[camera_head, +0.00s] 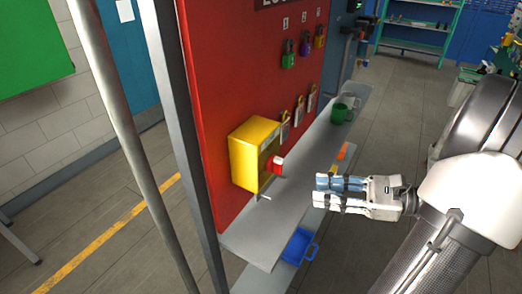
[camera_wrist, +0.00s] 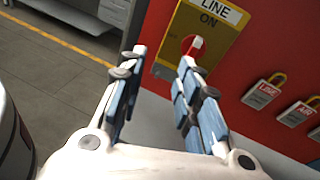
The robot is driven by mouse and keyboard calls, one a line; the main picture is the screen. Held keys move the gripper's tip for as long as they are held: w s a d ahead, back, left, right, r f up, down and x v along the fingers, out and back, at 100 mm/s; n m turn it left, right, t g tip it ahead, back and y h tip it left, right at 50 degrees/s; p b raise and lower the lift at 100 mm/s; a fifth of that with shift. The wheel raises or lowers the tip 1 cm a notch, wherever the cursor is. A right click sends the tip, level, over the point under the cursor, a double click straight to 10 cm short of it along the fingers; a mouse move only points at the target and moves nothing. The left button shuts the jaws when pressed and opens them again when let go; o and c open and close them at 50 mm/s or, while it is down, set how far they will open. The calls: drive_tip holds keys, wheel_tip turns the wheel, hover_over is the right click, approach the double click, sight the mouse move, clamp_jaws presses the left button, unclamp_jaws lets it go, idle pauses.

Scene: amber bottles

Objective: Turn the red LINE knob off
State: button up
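The red LINE knob (camera_wrist: 194,45) sits on the front of a yellow box fixed to the red panel; a white tip on it points up and a little right, toward the word ON. In the head view the knob (camera_head: 276,164) sticks out from the yellow box (camera_head: 255,150). My gripper (camera_head: 320,190) is in front of the knob, to its right and apart from it in that view. In the wrist view my gripper (camera_wrist: 155,75) has its two blue-padded fingers spread with nothing between them. The right finger is just below the knob in that picture.
A grey shelf (camera_head: 262,228) runs below the box along the red panel (camera_head: 225,100). A green mug (camera_head: 341,113) stands on its far part. Tags (camera_wrist: 260,93) and padlocks (camera_head: 289,58) hang on the panel. A blue bin (camera_head: 299,246) is lower down. A grey post (camera_head: 137,150) stands at left.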

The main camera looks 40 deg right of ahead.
sight(282, 164)
drive_tip(key=s+d+m+t+h, duration=0.2)
drive_tip(key=s+d+m+t, duration=0.1)
drive_tip(key=s+d+m, duration=0.15)
drive_tip(key=shift+n, duration=0.25)
drive_tip(key=x, duration=0.5)
drive_tip(key=b+x, duration=0.1)
drive_tip(key=x, duration=1.1)
drive_tip(key=shift+w+d+r+b, duration=0.3)
drive_tip(key=shift+w+r+b, duration=0.05)
drive_tip(key=shift+c, duration=0.3)
clamp_jaws()
